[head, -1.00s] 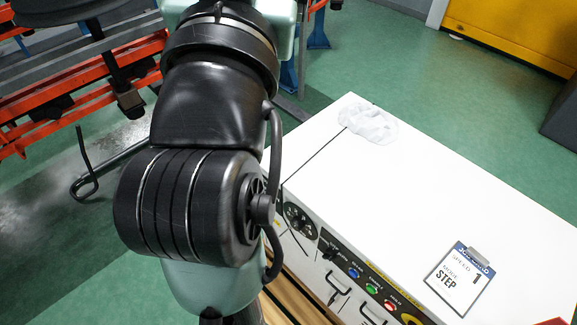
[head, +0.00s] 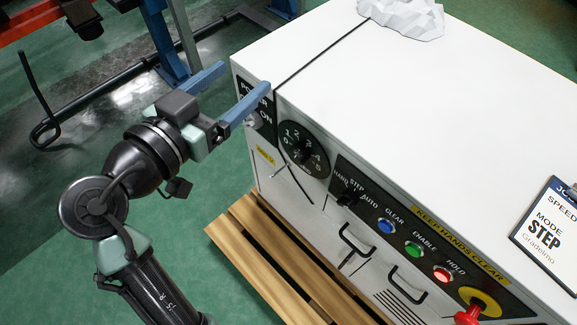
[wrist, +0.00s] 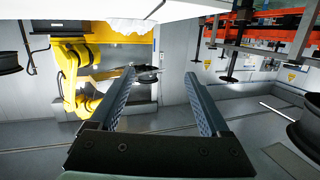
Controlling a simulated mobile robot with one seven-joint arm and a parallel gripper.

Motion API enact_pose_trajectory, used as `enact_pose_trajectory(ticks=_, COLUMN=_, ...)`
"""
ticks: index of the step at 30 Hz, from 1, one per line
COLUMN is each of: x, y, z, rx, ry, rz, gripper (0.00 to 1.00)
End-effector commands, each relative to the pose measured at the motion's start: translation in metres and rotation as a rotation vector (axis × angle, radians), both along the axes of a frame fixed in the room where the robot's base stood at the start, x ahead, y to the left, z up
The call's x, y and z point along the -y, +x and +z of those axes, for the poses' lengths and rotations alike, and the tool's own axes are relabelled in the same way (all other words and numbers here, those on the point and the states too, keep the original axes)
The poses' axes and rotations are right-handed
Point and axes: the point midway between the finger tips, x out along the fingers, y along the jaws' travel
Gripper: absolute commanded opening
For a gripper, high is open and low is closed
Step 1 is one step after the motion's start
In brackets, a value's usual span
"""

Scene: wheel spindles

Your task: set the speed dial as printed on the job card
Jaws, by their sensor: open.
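The speed dial (head: 303,148), a round black disc with white numbers, sits on the front of the white cabinet, left of the mode switch. Its pointer setting is too small to tell. The job card (head: 552,232) lies on the cabinet top at the right edge of the head view. It shows SPEED and MODE STEP; its speed number is cut off now, but the earlier frame shows 1. My gripper (head: 244,77) is open and empty at the cabinet's left end, left of the dial. Its two blue fingers also show in the wrist view (wrist: 160,73), apart with nothing between.
The mode switch (head: 347,195), blue (head: 386,227), green (head: 413,250) and red (head: 442,274) buttons and a red-yellow stop knob (head: 478,305) line the front. Two handles stand out below. A wooden pallet (head: 262,262) lies below.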

Motion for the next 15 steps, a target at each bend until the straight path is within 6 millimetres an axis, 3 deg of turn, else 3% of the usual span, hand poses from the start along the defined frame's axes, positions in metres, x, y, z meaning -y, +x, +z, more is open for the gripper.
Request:
enact_pose_trajectory(ticks=1, x=-0.003, y=-0.006, z=-0.04, rx=-0.01, ry=-0.011, rz=-0.021, gripper=0.8)
enact_pose_trajectory(ticks=6, x=-0.007, y=-0.029, z=-0.11, rx=-0.009, ry=-0.044, rz=-0.109, gripper=0.8)
enact_pose_trajectory(ticks=12, x=-0.012, y=-0.059, z=-0.177, rx=0.03, ry=-0.088, rz=-0.198, gripper=0.8)
enact_pose_trajectory(ticks=15, x=-0.014, y=-0.071, z=-0.199, rx=0.055, ry=-0.105, rz=-0.228, gripper=0.8)
